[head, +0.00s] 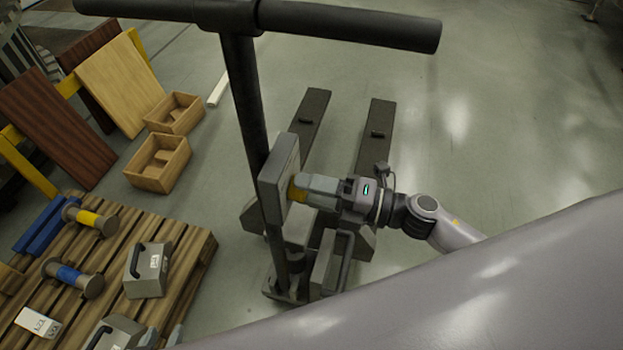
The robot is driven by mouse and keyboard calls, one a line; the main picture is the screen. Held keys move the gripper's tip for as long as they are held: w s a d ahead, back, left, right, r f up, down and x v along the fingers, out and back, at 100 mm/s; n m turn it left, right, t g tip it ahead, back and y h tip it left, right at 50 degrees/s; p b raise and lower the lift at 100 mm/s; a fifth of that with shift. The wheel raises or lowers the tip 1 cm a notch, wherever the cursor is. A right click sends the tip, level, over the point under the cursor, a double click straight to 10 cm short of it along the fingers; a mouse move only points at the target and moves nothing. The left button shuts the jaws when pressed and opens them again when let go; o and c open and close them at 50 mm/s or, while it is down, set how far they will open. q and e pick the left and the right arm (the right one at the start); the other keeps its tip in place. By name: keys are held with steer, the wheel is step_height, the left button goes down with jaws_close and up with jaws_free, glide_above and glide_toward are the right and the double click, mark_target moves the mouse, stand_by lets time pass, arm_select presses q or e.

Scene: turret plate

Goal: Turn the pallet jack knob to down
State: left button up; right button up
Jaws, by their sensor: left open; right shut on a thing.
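The pallet jack (241,100) stands in the middle, with a black T-shaped handle on top and two dark forks reaching away behind. A grey plate (275,178) is fixed on its column. That gripper comes in from the right and is shut on the knob. Any position marks on the plate are hidden or too small to read. My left gripper (163,337) shows only its fingertips at the bottom edge, apart and empty, near the wooden pallet.
A wooden pallet (196,262) at lower left carries grey weights with handles (148,270) and spools (90,221). Two wooden boxes (158,163) and leaning boards (120,82) are behind it. My own arm fills the lower right. The floor (490,110) at right is clear.

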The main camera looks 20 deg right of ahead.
arm_select(q)
steer(key=shift+d+r+p, duration=0.1)
steer(key=shift+r+p, duration=0.65)
steer(key=shift+r, duration=0.35)
arm_select(e)
steer(key=shift+m, duration=1.2)
arm_select(q)
steer(key=shift+r, duration=0.1)
arm_select(e)
steer(key=o, duration=1.1)
steer(key=shift+c, duration=0.2)
steer(key=shift+d, duration=0.1)
arm_select(q)
steer(key=shift+f+b, duration=0.55)
steer(key=shift+f, duration=0.1)
arm_select(e)
steer(key=v, duration=0.7)
